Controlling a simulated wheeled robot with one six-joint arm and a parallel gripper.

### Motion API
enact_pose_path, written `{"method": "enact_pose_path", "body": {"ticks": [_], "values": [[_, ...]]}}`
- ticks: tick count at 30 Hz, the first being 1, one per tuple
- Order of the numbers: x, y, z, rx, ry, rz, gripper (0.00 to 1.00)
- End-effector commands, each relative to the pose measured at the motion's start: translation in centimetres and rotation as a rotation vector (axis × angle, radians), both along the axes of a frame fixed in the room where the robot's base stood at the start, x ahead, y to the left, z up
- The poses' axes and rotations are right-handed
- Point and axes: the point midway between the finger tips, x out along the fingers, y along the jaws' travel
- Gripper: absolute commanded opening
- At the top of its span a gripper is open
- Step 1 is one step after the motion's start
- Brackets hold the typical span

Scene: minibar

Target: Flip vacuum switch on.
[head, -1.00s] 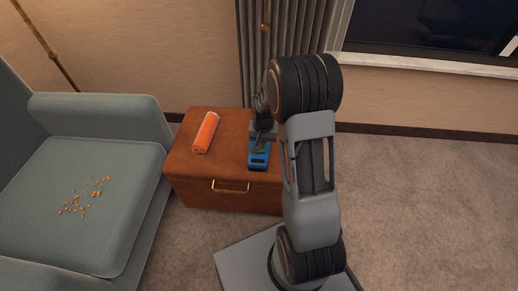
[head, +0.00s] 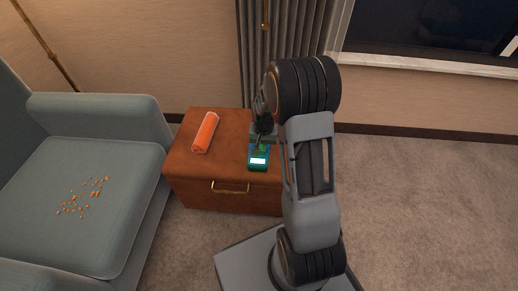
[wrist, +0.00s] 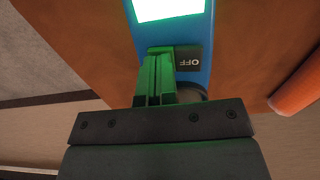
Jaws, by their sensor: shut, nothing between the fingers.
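A blue device (head: 258,168) lies on the brown leather box, its screen lit bright white-green. In the wrist view the device (wrist: 203,30) has a dark switch plate (wrist: 191,59) marked "OFF" below the lit screen (wrist: 168,9). My gripper (wrist: 157,62) is shut and empty, its fingertips over the switch area beside the "OFF" label, tinted green. The fingers hide the other part of the switch, and I cannot tell whether they touch it. In the head view my gripper (head: 260,144) is over the back part of the device.
An orange cylinder (head: 205,132) lies on the leather box (head: 190,165), left of the device; its edge shows in the wrist view (wrist: 298,92). A grey-green armchair (head: 120,165) with orange crumbs (head: 82,196) stands left. Curtain and wall are behind; carpet is open at right.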

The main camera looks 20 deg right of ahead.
Motion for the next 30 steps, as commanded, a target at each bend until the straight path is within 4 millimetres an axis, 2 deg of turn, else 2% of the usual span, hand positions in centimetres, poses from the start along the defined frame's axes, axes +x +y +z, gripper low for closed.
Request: {"method": "enact_pose_path", "body": {"ticks": [8, 24, 30], "values": [[0.0, 0.0, 1.3, 0.000, -0.001, 0.000, 0.00], [0.0, 0.0, 5.9, 0.000, -0.001, 0.000, 0.00], [0.0, 0.0, 7.1, 0.000, 0.000, 0.000, 0.00]]}}
